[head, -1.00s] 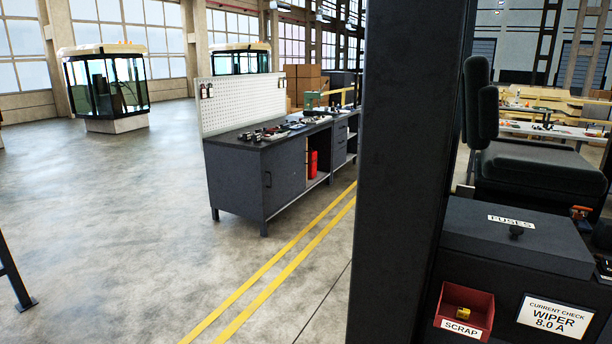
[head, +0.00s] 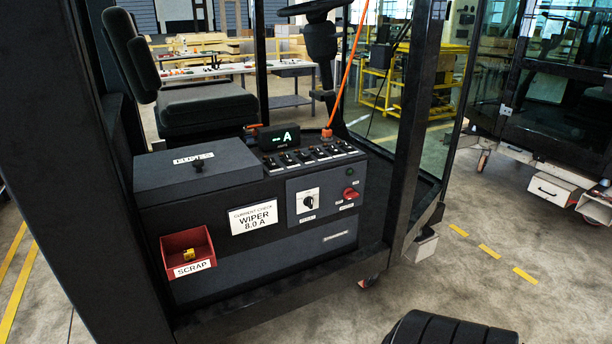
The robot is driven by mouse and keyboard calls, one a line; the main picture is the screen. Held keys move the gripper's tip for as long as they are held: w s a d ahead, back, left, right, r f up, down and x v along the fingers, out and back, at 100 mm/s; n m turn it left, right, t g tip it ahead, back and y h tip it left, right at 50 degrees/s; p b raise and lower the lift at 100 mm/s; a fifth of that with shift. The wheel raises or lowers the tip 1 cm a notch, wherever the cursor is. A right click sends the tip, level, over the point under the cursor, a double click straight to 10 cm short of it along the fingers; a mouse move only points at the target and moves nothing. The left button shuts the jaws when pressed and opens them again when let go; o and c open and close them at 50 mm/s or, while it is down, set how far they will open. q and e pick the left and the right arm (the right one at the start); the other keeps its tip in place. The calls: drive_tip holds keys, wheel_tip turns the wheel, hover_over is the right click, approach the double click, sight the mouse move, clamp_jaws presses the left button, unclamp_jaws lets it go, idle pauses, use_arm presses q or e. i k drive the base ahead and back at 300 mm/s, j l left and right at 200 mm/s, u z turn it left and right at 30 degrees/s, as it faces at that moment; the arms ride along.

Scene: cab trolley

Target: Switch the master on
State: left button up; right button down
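The cab's dark console faces me in the head view. Its grey switch panel (head: 325,195) carries a black rotary knob on a white plate (head: 307,201) and a red rotary switch (head: 350,193) to its right. A small green round light (head: 349,171) sits above the red switch. The labels under both are too small to read, so I cannot tell for sure which is the master. The display (head: 279,138) on top shows dashes and "A". Neither gripper is in view.
A row of black toggle switches (head: 308,155) lines the console top. Left are the closed fuse box lid (head: 197,165), a red scrap bin (head: 187,250) with a yellow piece inside, and a "WIPER 8.0 A" card (head: 254,217). Dark cab posts (head: 410,130) flank the opening.

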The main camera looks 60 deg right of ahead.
sight(349, 194)
drive_tip(key=z, duration=1.95)
